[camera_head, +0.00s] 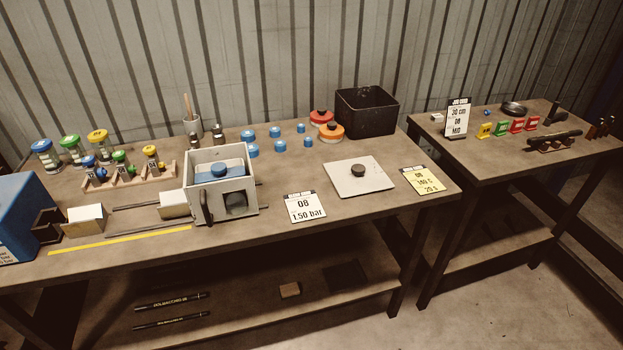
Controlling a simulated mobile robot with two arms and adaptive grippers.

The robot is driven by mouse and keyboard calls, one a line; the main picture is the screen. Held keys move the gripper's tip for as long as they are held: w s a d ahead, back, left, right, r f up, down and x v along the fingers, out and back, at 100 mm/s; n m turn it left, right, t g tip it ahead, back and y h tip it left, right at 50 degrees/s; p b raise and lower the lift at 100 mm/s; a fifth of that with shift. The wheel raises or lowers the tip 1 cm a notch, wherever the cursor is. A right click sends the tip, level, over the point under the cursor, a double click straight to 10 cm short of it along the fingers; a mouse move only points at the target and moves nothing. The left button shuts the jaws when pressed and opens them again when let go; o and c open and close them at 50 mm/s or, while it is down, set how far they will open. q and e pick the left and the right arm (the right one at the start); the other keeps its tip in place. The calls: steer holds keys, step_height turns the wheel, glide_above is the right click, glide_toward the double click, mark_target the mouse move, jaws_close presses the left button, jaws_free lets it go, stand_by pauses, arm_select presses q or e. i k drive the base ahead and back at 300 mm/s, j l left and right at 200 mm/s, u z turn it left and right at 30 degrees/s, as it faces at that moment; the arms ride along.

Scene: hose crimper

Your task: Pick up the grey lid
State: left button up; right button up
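The grey lid (343,183) is a flat, light grey square plate with a dark round knob (358,170) on its top. It lies flat on the right part of the main workbench (275,222), knob up, with nothing on it. Neither of my grippers is in view.
A card reading 1.50 bar (305,207) and a yellow card (421,181) flank the lid. Behind it are a black bin (367,112), red and orange round pieces (331,132) and small blue caps (308,142). A second table (480,165) stands right, across a gap.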

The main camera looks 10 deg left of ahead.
mark_target(360, 177)
steer(key=i+l+u, duration=0.8)
steer(key=i+l, duration=0.25)
